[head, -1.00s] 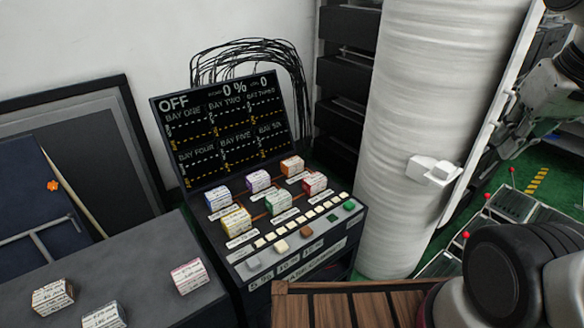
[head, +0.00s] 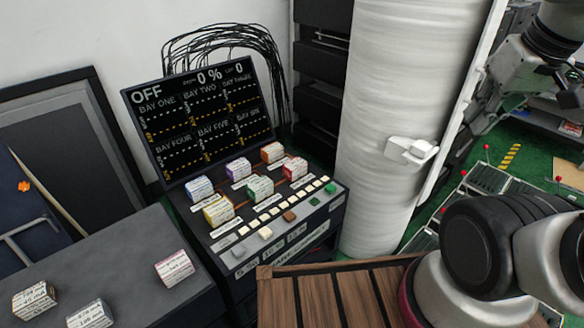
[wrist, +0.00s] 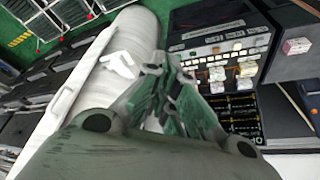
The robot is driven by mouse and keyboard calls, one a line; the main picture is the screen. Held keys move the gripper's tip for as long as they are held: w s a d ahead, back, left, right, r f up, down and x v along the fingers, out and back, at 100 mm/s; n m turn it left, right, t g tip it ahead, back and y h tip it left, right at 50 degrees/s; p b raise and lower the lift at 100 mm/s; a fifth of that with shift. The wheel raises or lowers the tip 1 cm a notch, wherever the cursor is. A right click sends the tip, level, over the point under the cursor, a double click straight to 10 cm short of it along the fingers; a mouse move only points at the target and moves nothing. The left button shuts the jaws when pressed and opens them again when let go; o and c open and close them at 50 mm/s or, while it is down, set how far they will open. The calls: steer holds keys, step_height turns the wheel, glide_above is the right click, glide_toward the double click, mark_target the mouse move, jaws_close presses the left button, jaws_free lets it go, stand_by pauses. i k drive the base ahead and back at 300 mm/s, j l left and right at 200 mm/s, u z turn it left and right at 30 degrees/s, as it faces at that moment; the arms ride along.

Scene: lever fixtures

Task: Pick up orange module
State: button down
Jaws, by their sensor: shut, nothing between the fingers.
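An orange-topped module (head: 272,152) sits in the back row of the sloped console panel (head: 240,245), below the screen, with modules of other colours around it. Another box (head: 34,299), with a brownish-orange side, lies on the dark bench at the lower left. My gripper (head: 568,92) is at the upper right edge of the head view, well apart from the console and empty. In the wrist view its fingers (wrist: 166,98) are shut, with the white column behind them and the console modules beyond to the right. Which of those modules is orange is hard to tell there.
The screen (head: 200,120) reads OFF and 0 %. A white wrapped column (head: 385,130) stands between the console and my gripper. A slatted wooden surface (head: 335,298) lies in front. The dark bench (head: 120,262) holds several boxes.

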mark_target(273, 152)
steer(key=i+l+u, duration=0.25)
steer(key=u, duration=0.15)
steer(key=i+l+u, duration=0.55)
steer(key=l+u, duration=0.25)
